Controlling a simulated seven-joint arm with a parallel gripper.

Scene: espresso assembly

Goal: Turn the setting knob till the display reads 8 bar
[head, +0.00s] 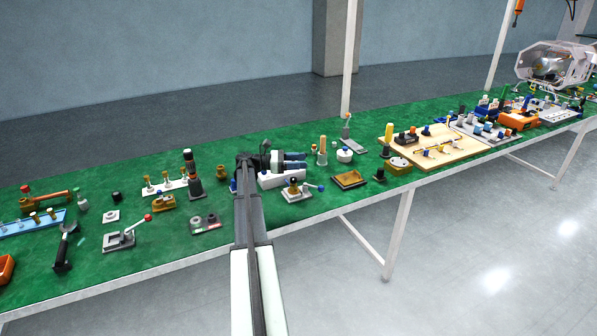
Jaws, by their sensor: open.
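A small low grey unit (205,225) with dark round parts on top and a small coloured patch on its front lies on the green table, just left of my arm. It may be the unit with the setting knob and display, but it is too small to tell, and no reading is legible. My gripper (248,162) is at the far end of my arm, over the table behind and to the right of that unit, and apart from it. It is open. Its fingertips are hard to make out against dark parts behind them.
A white block with dark, blue-ended parts (283,179) stands right of my gripper. A dark upright tool (193,180) stands to its left, and a red-knobbed lever clamp (122,238) nearer the front left. Several fixtures crowd the green table (190,258); its front strip is mostly bare.

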